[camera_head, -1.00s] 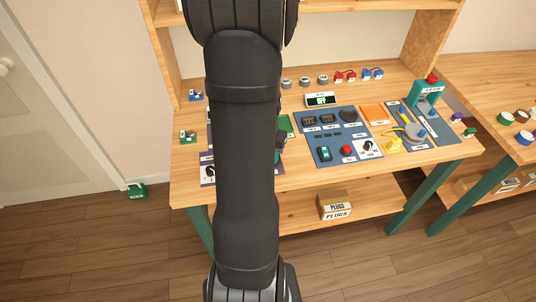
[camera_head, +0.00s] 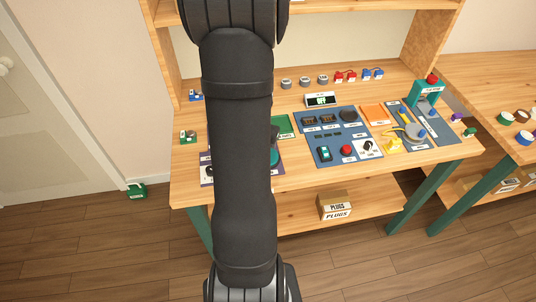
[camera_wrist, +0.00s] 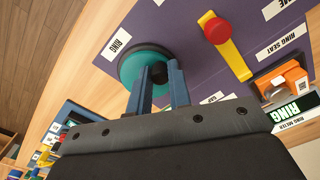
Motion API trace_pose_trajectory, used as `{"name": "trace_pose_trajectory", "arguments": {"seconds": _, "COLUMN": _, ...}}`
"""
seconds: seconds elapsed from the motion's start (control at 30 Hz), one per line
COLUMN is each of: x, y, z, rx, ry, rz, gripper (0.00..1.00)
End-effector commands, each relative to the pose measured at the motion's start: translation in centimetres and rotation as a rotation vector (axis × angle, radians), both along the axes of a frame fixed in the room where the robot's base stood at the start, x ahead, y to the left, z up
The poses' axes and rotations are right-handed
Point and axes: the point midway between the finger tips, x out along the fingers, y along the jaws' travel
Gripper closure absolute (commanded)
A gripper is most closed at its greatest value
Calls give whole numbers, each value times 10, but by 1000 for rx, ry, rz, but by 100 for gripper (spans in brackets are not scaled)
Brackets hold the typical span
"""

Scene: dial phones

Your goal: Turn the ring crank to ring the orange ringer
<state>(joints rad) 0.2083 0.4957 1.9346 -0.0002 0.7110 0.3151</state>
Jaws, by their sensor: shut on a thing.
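The ring crank, a teal disc (camera_wrist: 135,64) with a dark knob, sits on a purple panel beside a RING label in the wrist view. My gripper (camera_wrist: 162,78) is at the disc with its two blue fingers on either side of the dark knob, shut on it. An edge of the teal disc (camera_head: 275,150) shows past my arm in the head view, where my arm hides the gripper.
A yellow lever with a red knob (camera_wrist: 215,28) rises from the purple panel near the crank. In the head view, a blue panel (camera_head: 331,156) with switches lies to the right, and a teal press-like stand (camera_head: 425,92) stands farther right.

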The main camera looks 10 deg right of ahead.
Motion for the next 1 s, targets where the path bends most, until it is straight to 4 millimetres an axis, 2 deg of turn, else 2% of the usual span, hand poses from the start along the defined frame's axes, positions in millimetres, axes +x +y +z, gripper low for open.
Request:
{"name": "trace_pose_trajectory", "arguments": {"seconds": 0.53, "x": 16, "y": -4, "z": 0, "rx": 0, "ry": -2, "rz": 0, "gripper": 88}}
{"name": "trace_pose_trajectory", "arguments": {"seconds": 0.93, "x": 20, "y": -7, "z": 0, "rx": 0, "ry": 0, "rz": 0, "gripper": 89}}
{"name": "trace_pose_trajectory", "arguments": {"seconds": 0.97, "x": 20, "y": -7, "z": 0, "rx": 0, "ry": 0, "rz": 0, "gripper": 76}}
{"name": "trace_pose_trajectory", "arguments": {"seconds": 1.0, "x": 20, "y": -7, "z": 0, "rx": 0, "ry": 0, "rz": 0, "gripper": 68}}
